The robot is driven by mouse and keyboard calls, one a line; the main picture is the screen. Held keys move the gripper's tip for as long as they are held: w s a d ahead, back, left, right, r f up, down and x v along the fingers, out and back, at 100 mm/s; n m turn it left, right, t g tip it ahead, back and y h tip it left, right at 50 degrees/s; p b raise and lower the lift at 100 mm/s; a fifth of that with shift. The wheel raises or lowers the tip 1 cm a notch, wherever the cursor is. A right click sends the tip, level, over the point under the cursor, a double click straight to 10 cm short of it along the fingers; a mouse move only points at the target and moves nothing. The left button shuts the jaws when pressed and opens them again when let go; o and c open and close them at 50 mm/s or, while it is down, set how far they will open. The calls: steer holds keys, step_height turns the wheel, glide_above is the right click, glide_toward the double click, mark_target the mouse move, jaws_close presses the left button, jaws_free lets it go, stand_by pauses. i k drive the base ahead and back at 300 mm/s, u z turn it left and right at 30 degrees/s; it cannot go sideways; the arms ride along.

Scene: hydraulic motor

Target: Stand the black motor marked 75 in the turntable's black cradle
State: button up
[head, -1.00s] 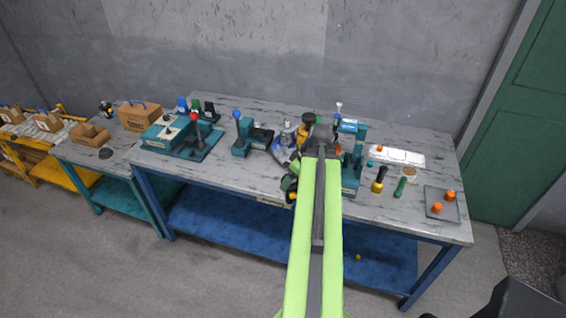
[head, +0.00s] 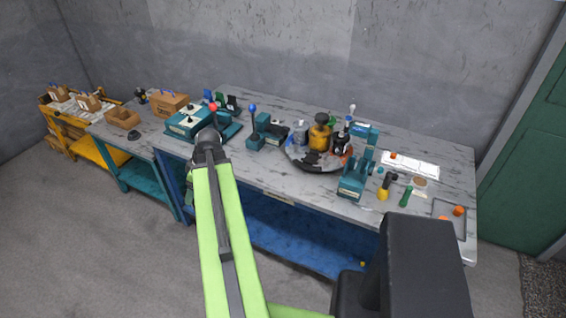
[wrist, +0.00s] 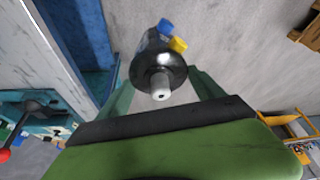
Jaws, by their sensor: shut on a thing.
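My gripper (wrist: 163,92) is shut on a dark motor (wrist: 158,58) with a pale shaft pointing at the wrist camera and blue and yellow caps at its far end. No number is readable on it. In the head view the arm's end is over the bench's left front edge and hides the gripper and motor. The round turntable (head: 305,163) lies farther right, away from the gripper. An amber part (head: 319,135) and a black part with a pale top (head: 342,136) stand on it. I cannot make out the cradle clearly.
A teal press (head: 355,170) stands just right of the turntable. A teal lever block (head: 258,132) is to its left, and a teal box with a red-knobbed lever (head: 186,121) is farther left. A white tray (head: 410,165) lies at right. The floor in front is clear.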

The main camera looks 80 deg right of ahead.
mark_target(311, 158)
steer(key=u, duration=1.4)
steer(key=k, duration=1)
steer(key=z, duration=4)
steer(key=i, duration=0.15)
steer(key=u, duration=2.15)
